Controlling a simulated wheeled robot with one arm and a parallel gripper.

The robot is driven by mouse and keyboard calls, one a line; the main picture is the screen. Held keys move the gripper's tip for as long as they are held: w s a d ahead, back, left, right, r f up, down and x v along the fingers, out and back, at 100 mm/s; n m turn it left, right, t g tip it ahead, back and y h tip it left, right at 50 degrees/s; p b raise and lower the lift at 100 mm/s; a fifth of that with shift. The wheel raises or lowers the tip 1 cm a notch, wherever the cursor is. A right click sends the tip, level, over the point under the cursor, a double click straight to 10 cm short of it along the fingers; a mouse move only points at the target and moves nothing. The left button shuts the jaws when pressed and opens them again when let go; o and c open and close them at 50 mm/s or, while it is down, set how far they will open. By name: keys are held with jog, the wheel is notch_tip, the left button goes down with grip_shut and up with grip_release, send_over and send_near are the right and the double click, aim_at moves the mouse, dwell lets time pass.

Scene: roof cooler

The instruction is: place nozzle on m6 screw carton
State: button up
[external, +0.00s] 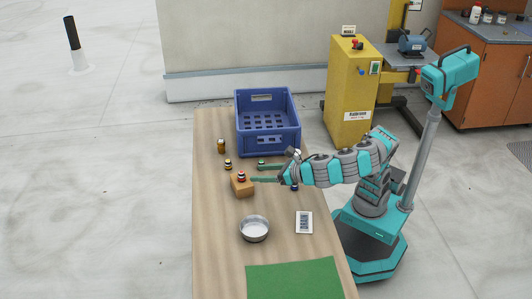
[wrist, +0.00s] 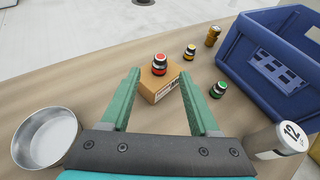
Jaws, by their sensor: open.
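The small brown carton (external: 243,188) stands on the wooden table; it also shows in the wrist view (wrist: 158,91), with a white label on its side. A small red-topped piece with a dark body (external: 241,176), which may be the nozzle, sits upright on top of the carton; it also shows in the wrist view (wrist: 160,64). My gripper (external: 256,173) is open, its two green fingers spread wide. In the wrist view the fingertips (wrist: 160,76) lie left and right of the carton and red-topped piece, with gaps and nothing held.
A yellow-topped piece (wrist: 190,52), a green-topped piece (wrist: 218,89) and a brown-gold can (wrist: 212,36) stand beyond the carton. A blue crate (external: 267,143) is at the table's far end. A metal bowl (external: 254,229), white label card (external: 304,223) and green mat (external: 293,279) lie nearer.

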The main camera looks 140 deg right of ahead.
jog(key=v, duration=0.3)
jog(key=shift+s+a+r, duration=0.1)
jog(key=shift+a, duration=0.15)
